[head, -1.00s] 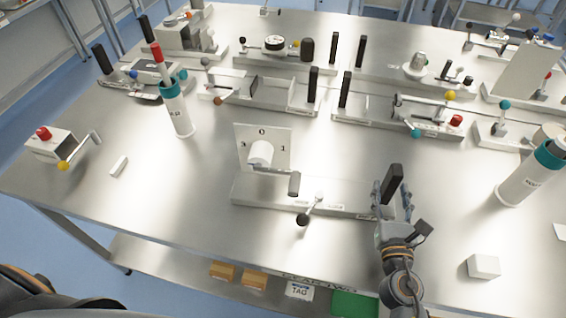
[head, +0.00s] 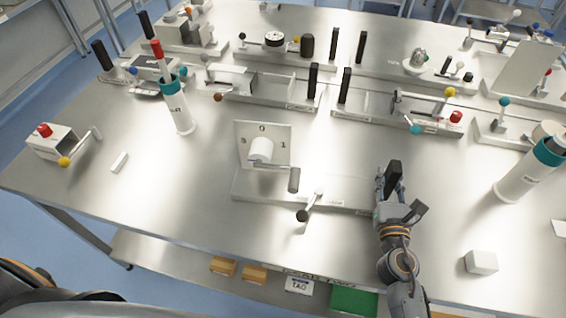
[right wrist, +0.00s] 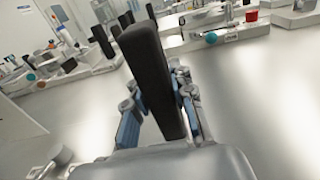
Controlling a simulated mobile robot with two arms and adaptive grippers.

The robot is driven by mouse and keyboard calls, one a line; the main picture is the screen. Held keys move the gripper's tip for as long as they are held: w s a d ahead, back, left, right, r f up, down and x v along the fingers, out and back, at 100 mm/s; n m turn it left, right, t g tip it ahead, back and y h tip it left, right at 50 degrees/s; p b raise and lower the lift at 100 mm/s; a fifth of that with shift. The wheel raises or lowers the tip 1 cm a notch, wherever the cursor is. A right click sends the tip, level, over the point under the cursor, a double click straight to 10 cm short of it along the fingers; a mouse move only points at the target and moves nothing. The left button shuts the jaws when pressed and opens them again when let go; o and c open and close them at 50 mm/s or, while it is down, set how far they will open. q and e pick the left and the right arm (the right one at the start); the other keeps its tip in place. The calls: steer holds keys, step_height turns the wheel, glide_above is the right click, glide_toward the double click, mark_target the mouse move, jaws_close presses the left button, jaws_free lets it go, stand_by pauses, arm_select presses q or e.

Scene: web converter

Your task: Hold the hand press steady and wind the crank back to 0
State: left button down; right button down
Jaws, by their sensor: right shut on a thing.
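The hand press is a long pale base (head: 260,190) with an upright plate (head: 279,132) marked 0, 1 and 3. A white drum (head: 261,150) sits before the plate, with a crank ending in a grey handle (head: 294,179) low and to the right. A lever with a dark knob (head: 303,216) leans over the base's front edge. A black upright grip (head: 394,176) stands at the base's right end. My right gripper (head: 390,188) is shut on this black grip; the right wrist view shows the grip (right wrist: 150,75) between the fingers. My left gripper is not in view.
A teal-topped cylinder (head: 178,105) stands left behind the press, and another (head: 526,172) at the right. A white block (head: 481,262) lies at front right, and a small box with a red knob (head: 50,143) at far left. Several other fixtures line the back. The table left of the press is mostly clear.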

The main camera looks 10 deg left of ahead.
stand_by(0.3)
steer(key=shift+r, duration=0.2)
steer(key=shift+f+b, duration=0.3)
steer(key=shift+f, duration=0.1)
steer(key=shift+s+f, duration=0.1)
steer(key=shift+f, duration=0.05)
